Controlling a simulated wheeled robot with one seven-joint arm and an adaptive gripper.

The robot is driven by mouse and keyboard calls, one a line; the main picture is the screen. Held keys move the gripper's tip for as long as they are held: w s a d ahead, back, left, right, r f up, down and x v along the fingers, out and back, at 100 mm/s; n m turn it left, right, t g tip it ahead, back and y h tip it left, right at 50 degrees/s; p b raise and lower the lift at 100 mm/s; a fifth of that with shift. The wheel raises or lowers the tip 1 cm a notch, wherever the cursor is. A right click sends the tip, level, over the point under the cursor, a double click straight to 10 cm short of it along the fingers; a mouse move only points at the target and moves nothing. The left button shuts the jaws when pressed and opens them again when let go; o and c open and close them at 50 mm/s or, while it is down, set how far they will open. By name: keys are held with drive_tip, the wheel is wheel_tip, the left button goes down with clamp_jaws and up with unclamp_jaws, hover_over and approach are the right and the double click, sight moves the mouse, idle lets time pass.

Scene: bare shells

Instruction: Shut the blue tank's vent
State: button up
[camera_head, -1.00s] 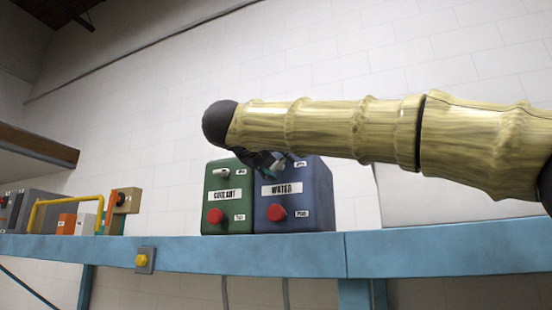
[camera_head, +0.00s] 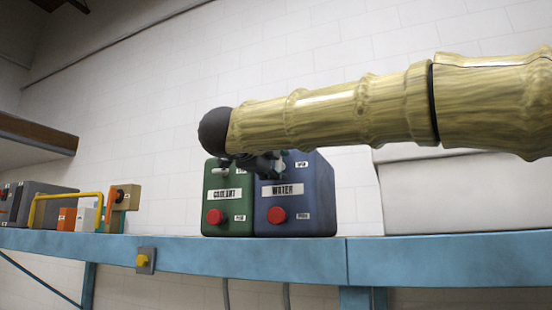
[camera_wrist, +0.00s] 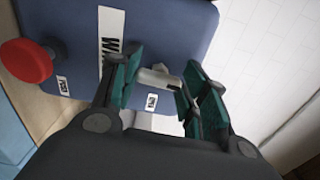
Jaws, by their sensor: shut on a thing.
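The blue tank (camera_head: 320,195), labelled WATER, stands on a light-blue beam, beside and close against a green tank (camera_head: 228,197) labelled COOLANT. My gripper (camera_head: 270,163) is at the blue tank's upper front, partly hidden by my arm. In the wrist view the blue tank (camera_wrist: 170,25) is tilted. There the teal fingers of my gripper (camera_wrist: 160,76) are on both sides of a pale vent lever (camera_wrist: 155,78), shut on it. The lever's angle is hard to read in the head view. A small label (camera_wrist: 151,102) sits near it.
A red knob (camera_head: 277,214) is low on the blue tank and another (camera_head: 215,217) on the green one. The beam (camera_head: 440,260) carries a yellow handle frame (camera_head: 66,197) and boxes at left. A pale box (camera_head: 450,190) stands at right.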

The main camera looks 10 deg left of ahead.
drive_tip(key=shift+n, duration=0.5)
drive_tip(key=o, duration=1)
drive_tip(key=shift+a, duration=0.1)
drive_tip(key=shift+o, duration=0.2)
drive_tip(key=s+a, duration=0.2)
drive_tip(key=s, duration=1)
drive_tip(key=shift+a, duration=0.1)
